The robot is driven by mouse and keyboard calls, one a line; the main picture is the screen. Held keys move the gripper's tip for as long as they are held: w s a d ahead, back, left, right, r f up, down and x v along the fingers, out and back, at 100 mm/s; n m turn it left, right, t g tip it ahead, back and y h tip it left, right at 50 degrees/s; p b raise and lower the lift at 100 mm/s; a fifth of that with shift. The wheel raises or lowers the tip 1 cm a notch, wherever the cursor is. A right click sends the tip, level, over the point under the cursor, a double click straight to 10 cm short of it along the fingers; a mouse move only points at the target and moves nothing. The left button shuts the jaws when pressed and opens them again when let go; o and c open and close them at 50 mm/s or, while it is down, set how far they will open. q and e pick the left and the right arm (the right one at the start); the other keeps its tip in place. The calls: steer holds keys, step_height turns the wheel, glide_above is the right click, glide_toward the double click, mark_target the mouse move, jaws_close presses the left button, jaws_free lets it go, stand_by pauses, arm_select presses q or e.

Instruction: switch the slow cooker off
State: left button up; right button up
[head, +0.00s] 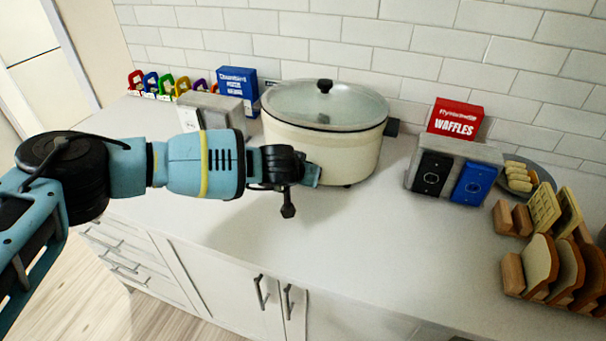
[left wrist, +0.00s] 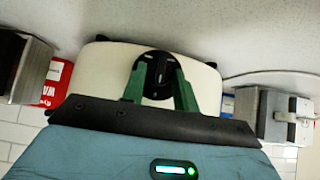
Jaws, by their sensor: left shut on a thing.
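The slow cooker (head: 338,158) is a cream oval pot on the counter against the tiled wall. Its glass lid (head: 325,102) with a black top knob is on. My left gripper (head: 312,176) is at the cooker's front side, and its own wrist hides that spot in the head view. In the left wrist view the cooker's front (left wrist: 110,72) is close ahead. A round black control dial (left wrist: 157,66) sits between the green fingers, which are shut on it. I cannot read the dial's setting. My right gripper is in neither view.
A grey double-slot unit (head: 219,109) and a blue box (head: 238,84) stand left of the cooker. A similar unit (head: 485,152) and a red waffle box (head: 455,118) stand right. Bread racks (head: 513,272) are further right. The counter front is clear.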

arm_select(q)
steer(key=shift+r, duration=0.1)
steer(key=o, duration=1)
steer(key=shift+c, duration=0.2)
steer(key=v, duration=0.7)
steer(key=shift+s+r, duration=0.25)
steer(key=shift+a, duration=0.1)
